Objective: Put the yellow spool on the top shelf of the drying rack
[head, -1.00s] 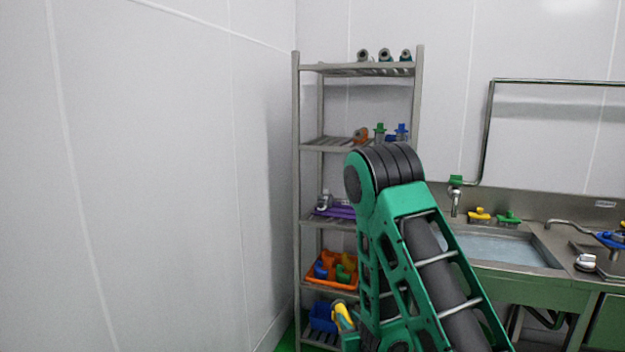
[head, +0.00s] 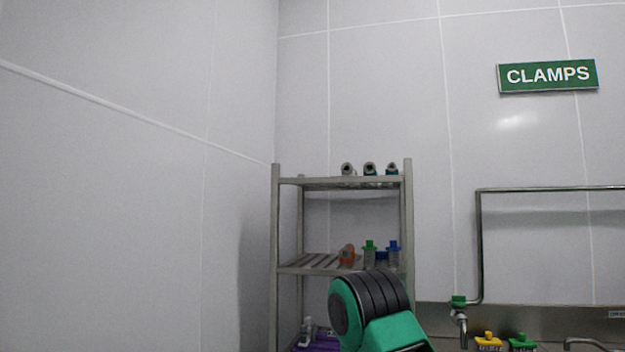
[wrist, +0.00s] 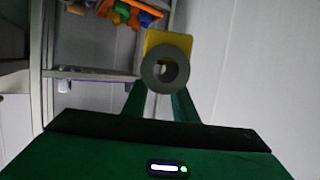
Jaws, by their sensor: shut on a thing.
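The yellow spool (wrist: 168,42) shows in the wrist view, its round grey end with a dark bore facing the camera. My gripper (wrist: 160,90) is shut on it, one green finger on each side. The gripper and spool are outside the current head view. The drying rack (head: 409,220) stands in the corner in the head view. Its top shelf (head: 320,184) holds three grey-and-teal fittings toward the right; the left part looks bare.
The shelf below (head: 310,263) holds an orange-brown fitting and green- and blue-topped pieces. A lower rack shelf with an orange tray (wrist: 143,22) of coloured parts is near the spool in the wrist view. The wall (head: 150,220) closes the left side. A sink area is at right.

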